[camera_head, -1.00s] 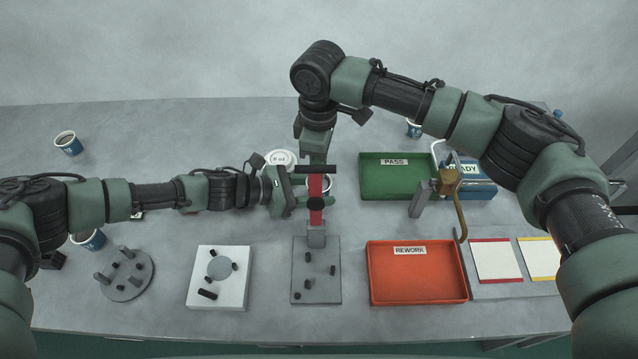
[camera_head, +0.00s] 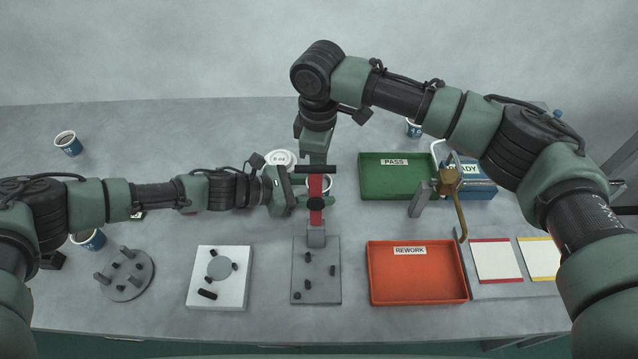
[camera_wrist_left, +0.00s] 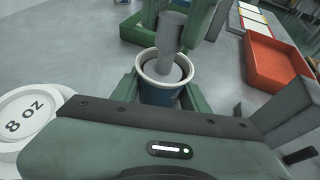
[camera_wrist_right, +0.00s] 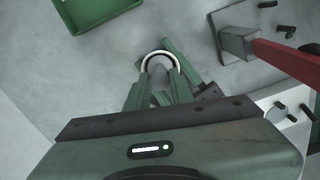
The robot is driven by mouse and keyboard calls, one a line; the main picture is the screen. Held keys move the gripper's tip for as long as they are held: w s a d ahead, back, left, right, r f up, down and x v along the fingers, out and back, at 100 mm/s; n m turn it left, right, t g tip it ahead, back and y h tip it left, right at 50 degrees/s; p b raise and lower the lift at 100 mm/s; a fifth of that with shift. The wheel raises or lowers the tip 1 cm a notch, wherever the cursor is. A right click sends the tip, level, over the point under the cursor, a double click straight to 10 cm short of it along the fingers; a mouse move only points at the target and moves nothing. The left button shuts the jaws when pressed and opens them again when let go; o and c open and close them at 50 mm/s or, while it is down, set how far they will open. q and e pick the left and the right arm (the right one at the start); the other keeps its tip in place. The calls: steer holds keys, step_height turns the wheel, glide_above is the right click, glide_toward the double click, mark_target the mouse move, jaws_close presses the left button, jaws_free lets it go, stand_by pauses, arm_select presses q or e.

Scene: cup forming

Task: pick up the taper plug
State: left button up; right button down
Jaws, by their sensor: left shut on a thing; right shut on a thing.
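The grey taper plug (camera_wrist_left: 172,62) stands inside a paper cup (camera_wrist_left: 160,95) with a blue side and white rim in the left wrist view. My right gripper (camera_wrist_left: 182,25) is shut on the plug from above. The plug also shows between the fingers in the right wrist view (camera_wrist_right: 160,72), with the white cup rim around it. My left gripper (camera_wrist_left: 160,92) is shut on the cup, one finger on each side. In the head view, my left gripper (camera_head: 308,200) and right gripper (camera_head: 318,165) meet behind the red lever, which partly hides the cup.
The red lever (camera_head: 316,210) rises from a grey base plate (camera_head: 325,290) just in front. A white "8 oz" disc (camera_wrist_left: 30,118) lies beside the cup. A green PASS tray (camera_head: 375,188) and orange REWORK tray (camera_head: 415,290) stand to the right. A white block (camera_head: 233,290) is at front left.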

steer(key=shift+r, duration=0.15)
stand_by(0.4)
step_height(320, 180, up, 10)
stand_by(0.4)
arm_select(q)
steer(key=o, duration=1.4)
